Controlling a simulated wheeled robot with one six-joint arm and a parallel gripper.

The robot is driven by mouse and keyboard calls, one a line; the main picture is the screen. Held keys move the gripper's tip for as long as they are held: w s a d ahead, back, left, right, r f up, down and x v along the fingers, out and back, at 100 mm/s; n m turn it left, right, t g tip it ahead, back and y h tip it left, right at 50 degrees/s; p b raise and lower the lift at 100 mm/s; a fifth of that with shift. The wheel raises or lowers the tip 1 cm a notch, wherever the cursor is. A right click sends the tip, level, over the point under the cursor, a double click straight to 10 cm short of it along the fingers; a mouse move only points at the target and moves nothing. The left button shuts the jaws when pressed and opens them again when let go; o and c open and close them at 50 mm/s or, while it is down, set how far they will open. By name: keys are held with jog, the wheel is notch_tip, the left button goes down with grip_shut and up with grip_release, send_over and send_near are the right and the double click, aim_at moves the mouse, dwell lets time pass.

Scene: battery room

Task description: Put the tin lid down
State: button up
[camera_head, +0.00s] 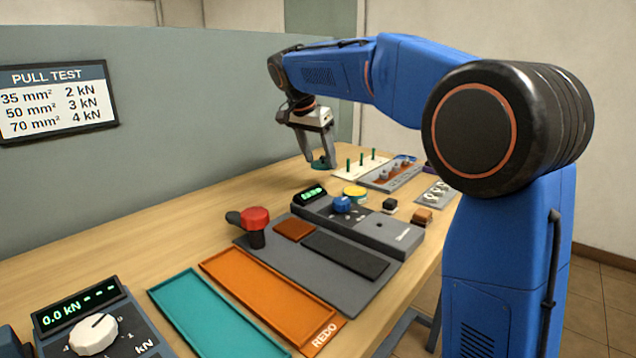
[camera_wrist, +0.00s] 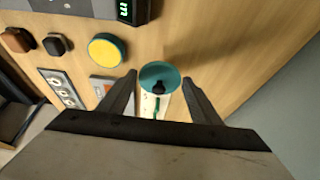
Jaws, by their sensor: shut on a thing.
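The tin lid (camera_wrist: 172,73) is a round teal disc with a dark knob. My gripper (camera_wrist: 159,80) is shut on it, with one finger at either side of the disc in the wrist view. In the head view my gripper (camera_head: 319,162) points down over the far part of the bench, and the lid (camera_head: 321,163) shows as a dark green shape at its fingertips. Whether the lid touches the bench or hangs just above it, I cannot tell. An open-looking round tin (camera_head: 355,192), yellow inside with a teal rim, stands nearer on the bench; it also shows in the wrist view (camera_wrist: 106,50).
A white board with green pegs (camera_head: 350,171) lies right beside the lid. A grey device with a green display (camera_head: 375,230), small blocks and a grey rack (camera_head: 390,175) stand nearby. Bare wood (camera_head: 230,190) lies left of the gripper, up to the grey partition (camera_head: 200,120).

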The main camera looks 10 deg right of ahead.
jog(key=shift+f, duration=3.3)
jog(key=o, duration=1)
jog(key=shift+f, duration=0.1)
jog(key=shift+o, duration=0.2)
jog(key=v, duration=1.2)
